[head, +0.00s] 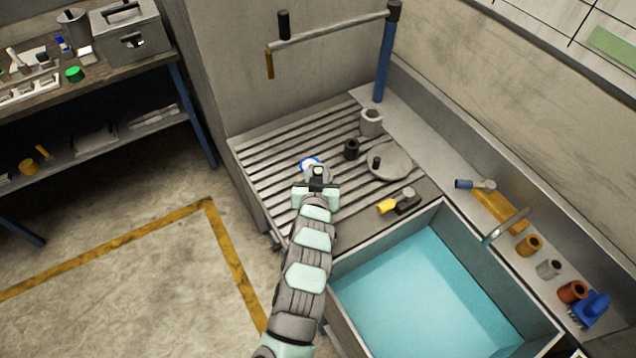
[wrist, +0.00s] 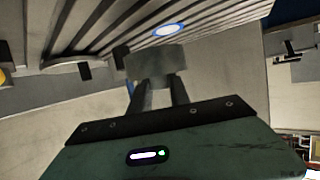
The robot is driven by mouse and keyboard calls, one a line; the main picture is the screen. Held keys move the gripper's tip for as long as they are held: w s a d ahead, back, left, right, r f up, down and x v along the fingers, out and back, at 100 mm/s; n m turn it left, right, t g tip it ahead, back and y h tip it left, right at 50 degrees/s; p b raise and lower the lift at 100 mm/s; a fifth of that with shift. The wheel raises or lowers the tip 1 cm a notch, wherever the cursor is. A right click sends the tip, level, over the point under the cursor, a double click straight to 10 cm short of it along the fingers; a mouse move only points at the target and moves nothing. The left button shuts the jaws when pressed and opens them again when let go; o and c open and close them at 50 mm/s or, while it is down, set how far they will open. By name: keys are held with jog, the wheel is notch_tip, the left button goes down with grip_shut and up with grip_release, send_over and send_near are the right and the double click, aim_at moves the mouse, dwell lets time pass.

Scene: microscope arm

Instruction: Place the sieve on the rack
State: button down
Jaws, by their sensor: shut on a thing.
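My gripper (head: 317,186) is above the near left part of the slatted metal rack (head: 270,190). In the wrist view its two fingers (wrist: 158,95) are shut on a plain grey piece, which I take to be the sieve (wrist: 155,60). The sieve also shows in the head view, just past the fingertips (head: 320,171). A white disc with a blue rim (head: 309,162) shows on the slats just beyond it, and also in the wrist view (wrist: 168,30). I cannot tell whether the sieve touches the slats.
A round grey lid-like disc (head: 392,160), a black cylinder (head: 351,150) and a grey hex piece (head: 371,121) stand on the rack's right side. A yellow-ended tool (head: 388,206) lies near the water-filled basin (head: 430,290). A pipe on a blue post (head: 385,60) overhangs the back.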

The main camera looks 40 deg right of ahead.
jog(key=shift+f, duration=2.7)
jog(key=shift+f, duration=0.15)
jog(key=c, duration=1.2)
grip_release()
jog(key=shift+s+a+r, duration=0.25)
jog(key=shift+a+r, duration=0.1)
jog(key=shift+a, duration=0.05)
jog(key=v, duration=1.1)
